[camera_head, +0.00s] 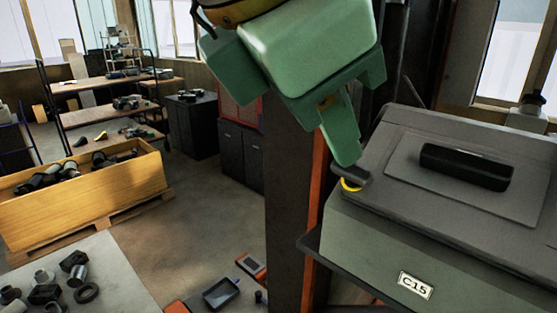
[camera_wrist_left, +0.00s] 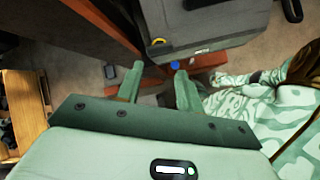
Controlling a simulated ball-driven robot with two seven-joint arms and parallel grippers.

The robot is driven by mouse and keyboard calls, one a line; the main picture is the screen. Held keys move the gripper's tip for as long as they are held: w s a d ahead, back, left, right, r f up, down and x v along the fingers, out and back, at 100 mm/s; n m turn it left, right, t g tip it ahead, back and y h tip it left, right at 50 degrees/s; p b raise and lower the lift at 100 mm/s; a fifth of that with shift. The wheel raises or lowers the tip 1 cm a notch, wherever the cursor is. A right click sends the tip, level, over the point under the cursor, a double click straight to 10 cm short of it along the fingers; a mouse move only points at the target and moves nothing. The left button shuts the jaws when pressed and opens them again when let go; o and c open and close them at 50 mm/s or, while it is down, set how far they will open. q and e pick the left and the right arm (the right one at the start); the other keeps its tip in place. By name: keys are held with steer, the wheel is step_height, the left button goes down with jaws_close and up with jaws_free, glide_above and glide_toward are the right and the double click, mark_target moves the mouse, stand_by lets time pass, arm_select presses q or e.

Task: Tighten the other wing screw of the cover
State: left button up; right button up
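The grey cover (camera_head: 390,157) with a black handle (camera_head: 466,167) sits on a grey-green housing labelled C15 (camera_head: 416,286). A dark wing screw with a yellow ring (camera_head: 351,185) is at the cover's left corner. In the left wrist view, a yellow part (camera_wrist_left: 157,41) shows at the edge of the grey cover (camera_wrist_left: 205,18). My green left gripper (camera_head: 361,122) is open, one fingertip close above the screw; I cannot tell whether they touch. In the left wrist view, its fingers (camera_wrist_left: 160,80) are apart with nothing between them. My right gripper is not in view.
A dark post (camera_head: 290,190) with an orange edge stands left of the housing. A blue round part (camera_wrist_left: 175,64) shows below the cover in the left wrist view. A wooden crate (camera_head: 85,206) and a grey table with loose parts (camera_head: 115,275) are at the left.

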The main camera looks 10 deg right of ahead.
mark_target(350, 169)
arm_select(q)
steer(key=n+b, duration=0.2)
steer(key=n, duration=0.1)
steer(key=d+f+n+b, duration=0.1)
steer(key=n+b, duration=0.1)
steer(key=n, duration=0.2)
steer(key=w+f+n+b, duration=0.1)
steer(key=n+b, duration=0.1)
steer(key=n, duration=0.2)
steer(key=shift+d+f+b, duration=0.1)
steer(key=shift+d+b, duration=0.1)
steer(key=shift+b, duration=0.15)
steer(key=n+b, duration=0.6)
steer(key=n, duration=0.4)
steer(key=shift+f, duration=0.1)
steer(key=shift+w+d+n+b, duration=0.1)
steer(key=shift+d+n+b, duration=0.05)
steer(key=shift+n+b, duration=0.55)
steer(key=shift+w+d+f+n, duration=0.2)
steer(key=shift+d+f+n, duration=0.05)
steer(key=shift+f+n, duration=0.05)
steer(key=shift+w, duration=0.1)
steer(key=shift+f, duration=0.1)
steer(key=shift+b+x, duration=0.9)
steer(key=shift+x, duration=1.05)
steer(key=shift+d, duration=0.1)
